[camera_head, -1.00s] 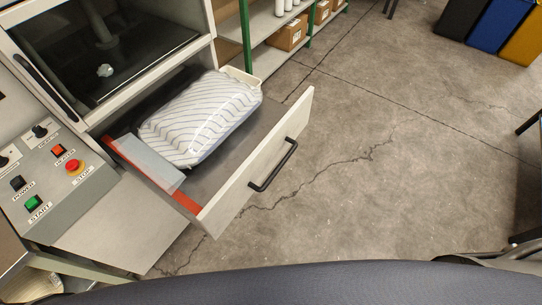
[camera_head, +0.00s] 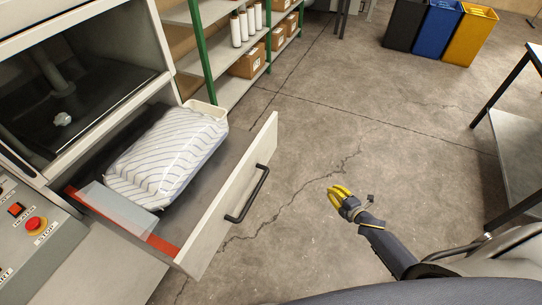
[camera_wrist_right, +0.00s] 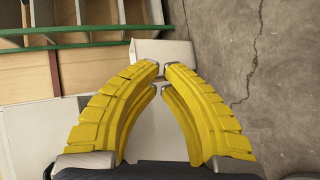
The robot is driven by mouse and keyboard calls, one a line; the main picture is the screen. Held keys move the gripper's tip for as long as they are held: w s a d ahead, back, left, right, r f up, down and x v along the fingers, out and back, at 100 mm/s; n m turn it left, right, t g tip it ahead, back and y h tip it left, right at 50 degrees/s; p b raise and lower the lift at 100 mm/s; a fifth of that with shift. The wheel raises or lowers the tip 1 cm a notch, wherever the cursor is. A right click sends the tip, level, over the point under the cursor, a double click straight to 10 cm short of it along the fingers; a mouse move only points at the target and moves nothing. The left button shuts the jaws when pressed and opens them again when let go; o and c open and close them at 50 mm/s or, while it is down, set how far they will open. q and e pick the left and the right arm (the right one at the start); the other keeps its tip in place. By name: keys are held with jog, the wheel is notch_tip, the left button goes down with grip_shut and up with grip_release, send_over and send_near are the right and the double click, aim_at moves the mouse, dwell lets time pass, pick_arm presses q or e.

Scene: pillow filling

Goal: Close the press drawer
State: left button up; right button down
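The press drawer (camera_head: 225,220) is pulled out, with a pale front and a black bar handle (camera_head: 247,194). A white striped pillow (camera_head: 165,155) lies inside it, with a light translucent sheet (camera_head: 117,208) and a red strip (camera_head: 162,245) along the near side. My right gripper (camera_head: 338,193), with yellow fingers, is over the floor to the right of the handle, apart from it. In the right wrist view its fingertips (camera_wrist_right: 160,72) come together with nothing between them. My left gripper is out of view.
The press chamber (camera_head: 75,80) is above the drawer, and a control panel (camera_head: 35,240) is at the left. Shelves with boxes (camera_head: 248,62) stand behind. Bins (camera_head: 432,28) and a table (camera_head: 520,140) are at the right. The floor between is clear.

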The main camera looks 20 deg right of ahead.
jog(key=w+a+r+n+t+y, duration=0.1)
jog(key=w+a+r+n+y, duration=0.15)
jog(key=r+n, duration=0.45)
jog(key=w+a+r+n+y, duration=0.1)
jog(key=a+r+n+y, duration=0.4)
jog(key=r, duration=0.4)
jog(key=n+g+y, duration=0.3)
jog(key=n+y, duration=0.1)
jog(key=n, duration=1)
send_near(267, 154)
jog(key=x, duration=0.8)
jog(key=shift+a+r, duration=0.1)
jog(key=shift+a, duration=0.05)
